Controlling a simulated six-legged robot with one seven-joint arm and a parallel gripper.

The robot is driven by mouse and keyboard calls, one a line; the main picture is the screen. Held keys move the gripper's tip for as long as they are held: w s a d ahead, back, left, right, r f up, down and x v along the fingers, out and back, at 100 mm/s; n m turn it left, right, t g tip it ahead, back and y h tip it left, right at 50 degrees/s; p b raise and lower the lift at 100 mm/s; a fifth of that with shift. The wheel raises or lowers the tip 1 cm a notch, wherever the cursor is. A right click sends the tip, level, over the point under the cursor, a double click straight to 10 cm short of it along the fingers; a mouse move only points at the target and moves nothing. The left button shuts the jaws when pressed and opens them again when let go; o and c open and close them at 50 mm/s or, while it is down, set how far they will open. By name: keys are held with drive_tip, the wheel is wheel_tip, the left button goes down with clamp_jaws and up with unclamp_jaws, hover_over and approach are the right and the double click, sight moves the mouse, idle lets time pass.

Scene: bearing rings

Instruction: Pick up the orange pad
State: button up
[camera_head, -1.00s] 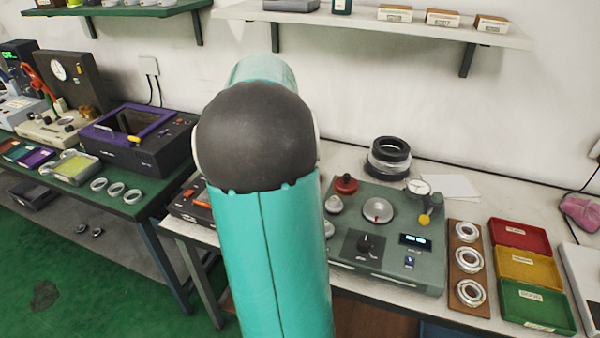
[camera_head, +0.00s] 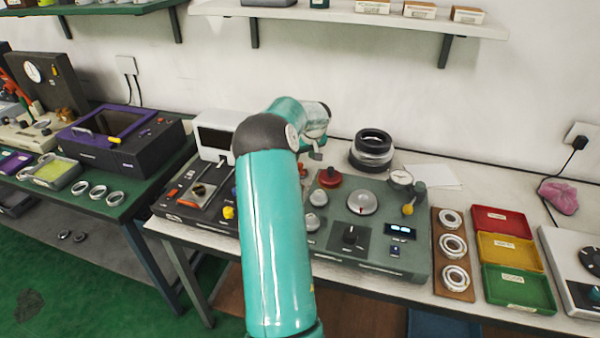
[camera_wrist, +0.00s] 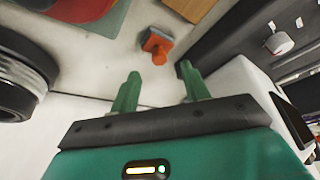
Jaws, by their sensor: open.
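The orange pad (camera_wrist: 157,42) shows in the wrist view as a small orange block with a grey-blue part beside it, on the pale bench top. It lies ahead of my gripper (camera_wrist: 160,80), roughly in line with the gap between the two green fingers. The fingers are apart, with nothing between them, and do not touch the pad.
A green-grey test unit (camera_head: 345,255) with a red knob (camera_head: 330,177) stands right of my arm. A black-and-glass ring stack (camera_head: 372,150) is behind it. A white box (camera_head: 214,135) and a dark device (camera_head: 185,205) stand to the left. Ring board (camera_head: 452,262) and trays (camera_head: 505,250) lie right.

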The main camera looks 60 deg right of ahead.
drive_tip(key=shift+d+x, duration=0.1)
drive_tip(key=shift+x, duration=1.4)
drive_tip(key=shift+d+x, duration=0.15)
drive_tip(key=shift+x, duration=1.4)
drive_tip(key=shift+r, duration=0.1)
clamp_jaws()
